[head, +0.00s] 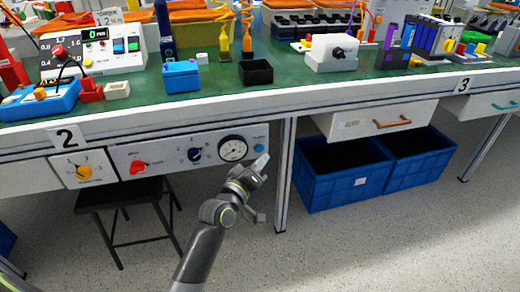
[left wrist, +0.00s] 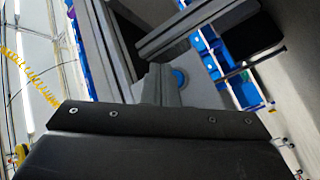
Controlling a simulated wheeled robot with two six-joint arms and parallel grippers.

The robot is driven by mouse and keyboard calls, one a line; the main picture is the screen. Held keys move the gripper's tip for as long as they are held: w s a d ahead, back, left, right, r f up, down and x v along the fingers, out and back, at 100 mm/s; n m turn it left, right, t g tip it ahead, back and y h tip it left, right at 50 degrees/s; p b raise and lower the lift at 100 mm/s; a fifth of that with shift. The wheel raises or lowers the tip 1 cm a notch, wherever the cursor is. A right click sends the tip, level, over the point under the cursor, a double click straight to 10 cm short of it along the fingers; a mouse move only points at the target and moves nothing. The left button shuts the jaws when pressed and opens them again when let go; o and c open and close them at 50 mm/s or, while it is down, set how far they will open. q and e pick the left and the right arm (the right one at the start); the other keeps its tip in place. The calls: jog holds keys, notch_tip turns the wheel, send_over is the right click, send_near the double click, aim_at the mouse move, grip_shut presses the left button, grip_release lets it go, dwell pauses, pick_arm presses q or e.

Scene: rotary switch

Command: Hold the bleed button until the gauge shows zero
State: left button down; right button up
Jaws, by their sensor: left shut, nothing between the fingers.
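The gauge (head: 232,148) is a round white dial with a black rim on the grey panel under the bench; its needle is too small to read. Right of it is a round blue button (head: 259,148), which appears to be the bleed button. My left gripper (head: 261,163) is shut and empty, its tips just below and in front of the button in the head view. In the left wrist view the blue button (left wrist: 180,78) shows right beside my shut fingers (left wrist: 160,86). I cannot tell whether they touch it. My right gripper is in neither view.
The panel also carries a dark blue knob (head: 195,154), a red knob (head: 138,166) and an orange knob (head: 83,172). A bench leg (head: 285,175) stands just right of my gripper. A black stool (head: 122,192) is below left, blue crates (head: 330,190) to the right.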

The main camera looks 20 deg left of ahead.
pick_arm(q)
jog(key=shift+s+d, duration=0.6)
jog(key=shift+s, duration=0.25)
jog(key=shift+s+d, duration=0.55)
jog(key=shift+s, duration=0.3)
